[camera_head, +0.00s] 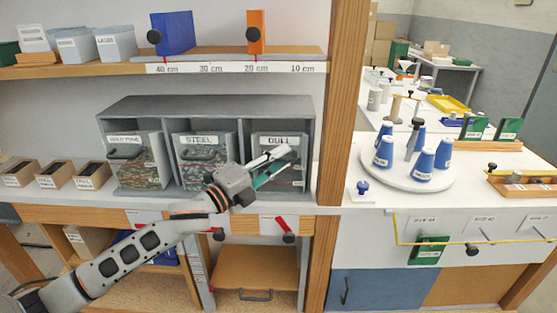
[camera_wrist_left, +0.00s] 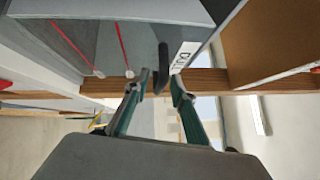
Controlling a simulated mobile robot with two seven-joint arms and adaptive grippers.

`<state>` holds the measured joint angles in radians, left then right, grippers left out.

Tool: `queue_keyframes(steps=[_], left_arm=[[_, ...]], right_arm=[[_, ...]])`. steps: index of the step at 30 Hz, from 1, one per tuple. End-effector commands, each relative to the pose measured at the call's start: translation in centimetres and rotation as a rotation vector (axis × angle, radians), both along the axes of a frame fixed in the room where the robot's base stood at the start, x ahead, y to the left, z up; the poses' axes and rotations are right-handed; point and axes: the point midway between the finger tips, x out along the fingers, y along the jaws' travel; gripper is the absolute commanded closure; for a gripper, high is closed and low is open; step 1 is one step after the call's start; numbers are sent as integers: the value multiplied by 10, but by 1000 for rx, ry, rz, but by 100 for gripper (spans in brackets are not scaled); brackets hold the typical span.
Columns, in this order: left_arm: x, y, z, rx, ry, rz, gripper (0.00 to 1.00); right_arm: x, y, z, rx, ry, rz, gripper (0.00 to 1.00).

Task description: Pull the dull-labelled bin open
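The dull-labelled bin (camera_head: 262,141) is the right one of three in the grey cabinet (camera_head: 205,105) and appears closed. Its white DULL label also shows in the left wrist view (camera_wrist_left: 184,57). A dark handle (camera_wrist_left: 163,62) stands out beside the label. My left gripper (camera_head: 288,157) is in front of this bin and hides part of it. In the left wrist view its green fingers (camera_wrist_left: 161,84) are apart, with the handle's end between or just beyond the tips. I cannot tell whether they touch it. My right gripper is not in view.
The STEEL bin (camera_head: 201,157) and another labelled bin (camera_head: 139,164) sit to the left. A wooden post (camera_head: 337,110) rises just right of the cabinet. Small wooden boxes (camera_head: 55,175) stand on the shelf at left. A white turntable (camera_head: 400,174) with blue cones is beyond the post.

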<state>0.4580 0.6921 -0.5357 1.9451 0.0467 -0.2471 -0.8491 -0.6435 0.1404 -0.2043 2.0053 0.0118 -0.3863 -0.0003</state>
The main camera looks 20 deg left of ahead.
Motion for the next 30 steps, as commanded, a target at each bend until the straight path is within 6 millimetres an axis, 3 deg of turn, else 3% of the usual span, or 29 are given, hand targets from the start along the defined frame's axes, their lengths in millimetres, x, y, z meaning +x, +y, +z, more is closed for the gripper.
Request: queue_keyframes(steps=[4,7,17,30], left_arm=[[0,0,0,0,0,0,75],[0,0,0,0,0,0,100],[-2,-1,-3,3,-11,-1,100],[-33,-10,-35,66,-225,-3,100]], right_arm=[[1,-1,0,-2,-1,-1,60],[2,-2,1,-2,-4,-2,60],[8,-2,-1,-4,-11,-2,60],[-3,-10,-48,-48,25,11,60]])
